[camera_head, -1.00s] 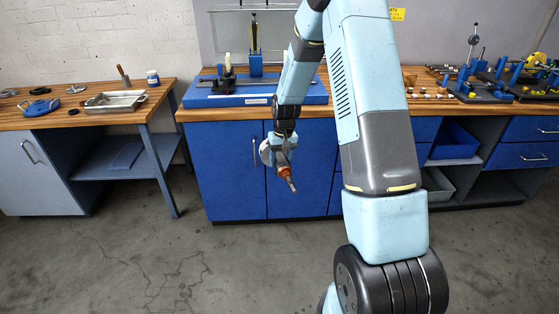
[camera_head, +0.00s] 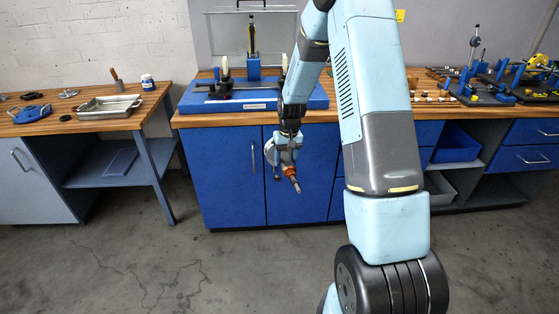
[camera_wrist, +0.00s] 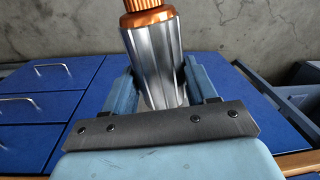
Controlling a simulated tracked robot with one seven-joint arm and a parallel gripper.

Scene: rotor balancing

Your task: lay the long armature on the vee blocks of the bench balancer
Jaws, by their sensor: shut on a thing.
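My gripper (camera_head: 283,155) hangs in front of the blue cabinet doors, below the worktop. In the wrist view, my gripper (camera_wrist: 162,88) has its two blue fingers shut on the armature (camera_wrist: 152,62), a ridged silver core with an orange winding end. In the head view, the armature (camera_head: 288,173) tilts downward, its thin shaft end pointing down and right; its other end is hidden by the gripper. The bench balancer (camera_head: 205,104) has a blue base on the worktop, with upright supports and pale discs. My arm hides part of its right side; I cannot make out the vee blocks clearly.
A clear cover (camera_head: 225,35) stands up behind the balancer. The left bench holds a metal tray (camera_head: 110,106), a jar (camera_head: 148,83) and blue tools. Fixtures and small parts stand on the worktop (camera_head: 422,116) at right. The floor before the cabinets is clear.

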